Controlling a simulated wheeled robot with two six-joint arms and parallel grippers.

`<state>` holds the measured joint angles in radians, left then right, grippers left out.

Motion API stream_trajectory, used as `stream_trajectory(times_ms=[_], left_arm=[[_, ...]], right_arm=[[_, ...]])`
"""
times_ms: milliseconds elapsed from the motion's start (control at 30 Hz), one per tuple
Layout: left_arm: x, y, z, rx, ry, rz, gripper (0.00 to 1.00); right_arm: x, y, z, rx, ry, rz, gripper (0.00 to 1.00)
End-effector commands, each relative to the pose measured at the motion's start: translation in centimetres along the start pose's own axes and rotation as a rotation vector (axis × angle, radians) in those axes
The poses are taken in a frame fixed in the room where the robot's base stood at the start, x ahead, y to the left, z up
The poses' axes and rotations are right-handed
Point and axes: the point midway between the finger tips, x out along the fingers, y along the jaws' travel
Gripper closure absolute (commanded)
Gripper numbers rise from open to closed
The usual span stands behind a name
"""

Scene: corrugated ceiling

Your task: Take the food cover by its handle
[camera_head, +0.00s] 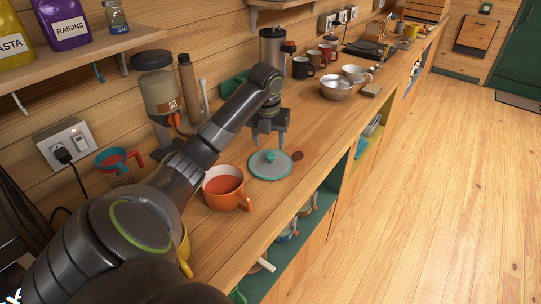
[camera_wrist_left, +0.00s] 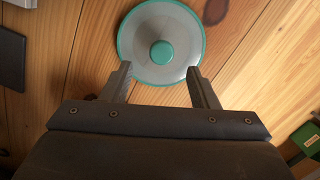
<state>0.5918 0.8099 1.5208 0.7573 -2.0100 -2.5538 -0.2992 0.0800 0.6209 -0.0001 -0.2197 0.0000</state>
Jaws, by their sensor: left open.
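The food cover (camera_head: 271,166) is a round, pale translucent lid with a teal rim and a teal knob handle (camera_head: 270,156). It lies flat on the wooden counter, just beyond an orange pot. My left gripper (camera_head: 268,139) is open and empty above the counter, close to the far side of the cover. In the left wrist view the cover (camera_wrist_left: 143,38) lies ahead of my open fingers (camera_wrist_left: 162,78). The knob (camera_wrist_left: 162,53) shows centred between the lines of the two fingers, a little beyond their tips. My right gripper is not in view.
The orange pot (camera_head: 224,190) with red contents stands near the cover, beside my left arm. A jar (camera_head: 159,95) and a bottle (camera_head: 187,85) stand by the wall. Metal bowls (camera_head: 336,88) and mugs stand farther along the counter. The counter's front edge is close to the cover's right.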

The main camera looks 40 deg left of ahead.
Motion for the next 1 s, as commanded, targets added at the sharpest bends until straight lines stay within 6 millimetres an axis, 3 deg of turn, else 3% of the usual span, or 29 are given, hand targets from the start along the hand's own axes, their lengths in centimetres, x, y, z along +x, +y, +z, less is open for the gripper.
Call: stream_trajectory(times_ms=[400, 700, 1000], left_arm=[[4.8, -0.3, 0.2, 0.0, 0.001, -0.001, 0.46], [5.3, -0.2, 0.3, 0.0, -0.001, 0.0, 0.47], [5.2, -0.2, 0.3, 0.0, -0.001, 0.0, 0.86]], right_arm=[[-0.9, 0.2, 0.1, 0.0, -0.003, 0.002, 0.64], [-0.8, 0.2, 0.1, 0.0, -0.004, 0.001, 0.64], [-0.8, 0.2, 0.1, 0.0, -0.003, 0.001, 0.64]])
